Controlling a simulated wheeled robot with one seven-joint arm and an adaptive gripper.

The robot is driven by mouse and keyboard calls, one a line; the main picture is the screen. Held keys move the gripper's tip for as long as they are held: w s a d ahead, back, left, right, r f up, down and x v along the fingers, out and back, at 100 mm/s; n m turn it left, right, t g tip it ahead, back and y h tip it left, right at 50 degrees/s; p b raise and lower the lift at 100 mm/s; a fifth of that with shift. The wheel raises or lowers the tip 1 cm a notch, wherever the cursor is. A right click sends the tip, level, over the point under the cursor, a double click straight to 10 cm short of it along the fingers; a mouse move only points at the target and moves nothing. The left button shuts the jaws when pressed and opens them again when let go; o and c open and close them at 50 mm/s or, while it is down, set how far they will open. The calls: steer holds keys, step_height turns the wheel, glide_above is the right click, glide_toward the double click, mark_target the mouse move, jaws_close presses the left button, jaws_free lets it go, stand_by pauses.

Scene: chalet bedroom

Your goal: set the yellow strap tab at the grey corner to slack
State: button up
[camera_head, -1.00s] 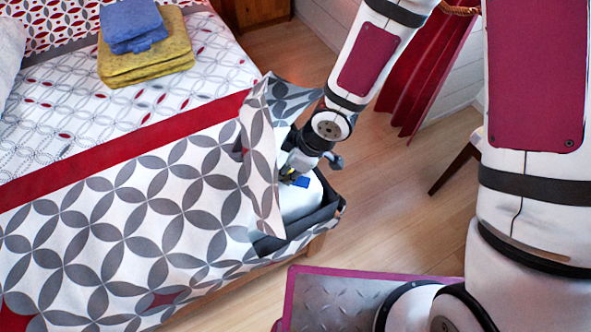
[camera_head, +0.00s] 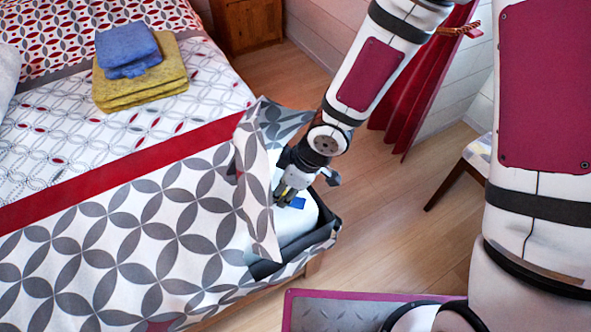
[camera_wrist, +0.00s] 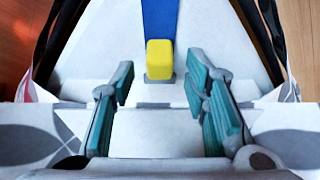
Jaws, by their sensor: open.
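The yellow strap tab (camera_wrist: 159,58) shows in the wrist view at the lower end of a blue strap (camera_wrist: 160,18), on a white mattress surface. A small grey piece lies under the tab's lower edge. My gripper (camera_wrist: 163,108) is open, its teal-padded fingers apart and empty. The tab lies ahead of the fingertips, roughly midway between them sideways. In the head view my gripper (camera_head: 287,196) is low over the uncovered mattress corner, beside the blue strap (camera_head: 298,203). The tab cannot be made out clearly there. Dark grey fabric (camera_head: 328,232) edges this corner.
The patterned duvet (camera_head: 120,235) is folded back beside my gripper. Folded yellow (camera_head: 140,90) and blue towels (camera_head: 128,52) lie farther up the bed. A chair (camera_head: 462,172) and red curtain (camera_head: 420,90) stand right. Wooden floor (camera_head: 390,225) beside the bed is clear.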

steer(key=v, duration=1)
stand_by(0.3)
steer(key=shift+c, duration=0.3)
